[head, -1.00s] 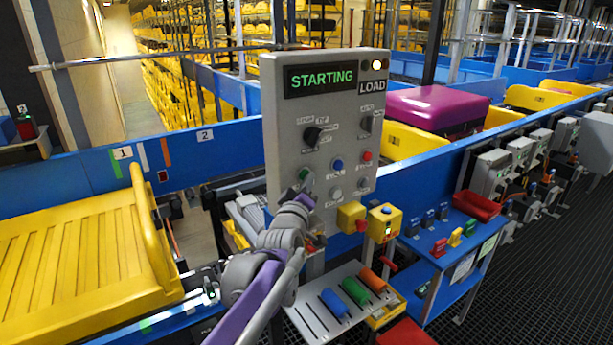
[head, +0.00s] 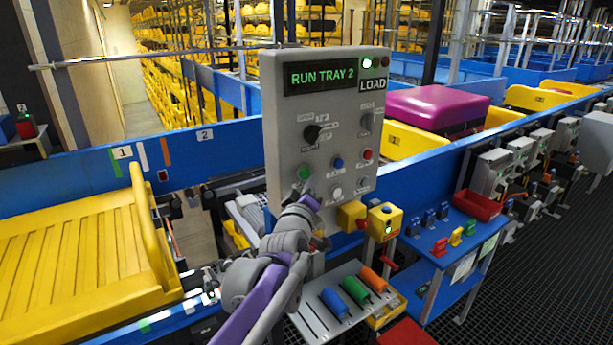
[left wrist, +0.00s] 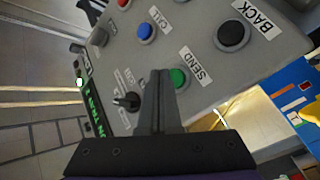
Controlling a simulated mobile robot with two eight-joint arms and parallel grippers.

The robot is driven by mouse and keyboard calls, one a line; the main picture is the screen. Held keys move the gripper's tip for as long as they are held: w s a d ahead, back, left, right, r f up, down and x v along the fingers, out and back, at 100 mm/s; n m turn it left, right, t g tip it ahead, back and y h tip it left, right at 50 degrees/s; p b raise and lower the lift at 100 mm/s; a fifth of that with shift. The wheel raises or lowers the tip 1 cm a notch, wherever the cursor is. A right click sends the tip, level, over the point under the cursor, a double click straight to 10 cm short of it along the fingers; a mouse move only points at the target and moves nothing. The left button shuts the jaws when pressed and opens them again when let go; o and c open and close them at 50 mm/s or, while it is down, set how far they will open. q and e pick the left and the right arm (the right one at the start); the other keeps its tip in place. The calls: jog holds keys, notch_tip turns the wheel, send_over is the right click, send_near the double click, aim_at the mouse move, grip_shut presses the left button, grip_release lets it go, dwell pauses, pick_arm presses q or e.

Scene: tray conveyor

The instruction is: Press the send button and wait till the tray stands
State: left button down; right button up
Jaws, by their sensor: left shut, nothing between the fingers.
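The grey control panel (head: 290,125) stands in the middle of the head view. Its display (head: 320,77) reads "RUN TRAY 2", and a green lamp (head: 367,62) is lit above "LOAD". The green send button (head: 304,173) is at the panel's left; it also shows in the left wrist view (left wrist: 178,77), labelled SEND. My left gripper (head: 310,203) is shut and empty, just below the button; in the left wrist view its fingertips (left wrist: 160,74) appear beside it. Contact cannot be told. A yellow slatted tray (head: 70,255) lies on the conveyor at left. My right gripper is not in view.
A purple suitcase (head: 435,108) sits in a yellow tray farther along the line. A yellow box with a button (head: 384,222) is close to the panel's lower right. A blue stand (head: 425,262) with a red bin (head: 478,205) is at right. Dark grating floor lies beyond.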

pick_arm(q)
jog(key=s+d+b, duration=0.1)
jog(key=s, duration=0.1)
jog(key=s+d+b, duration=0.1)
jog(key=s+d, duration=0.1)
jog(key=shift+b, duration=0.3)
dwell(0.6)
jog(key=s+a+f+m+g+y, duration=0.1)
jog(key=s+a+f+g, duration=0.3)
jog(key=s+f, duration=0.6)
jog(key=s+a+f+m+g+y+p, duration=0.1)
jog(key=s+a+f+m+g, duration=0.3)
jog(key=s+a+f, duration=0.4)
jog(key=s+a+f+m+g+y, duration=0.1)
jog(key=s+a+f+g, duration=0.4)
jog(key=s+f, duration=0.9)
jog(key=s+a+m, duration=0.1)
jog(key=s, duration=0.2)
jog(key=shift+s+m+p, duration=0.4)
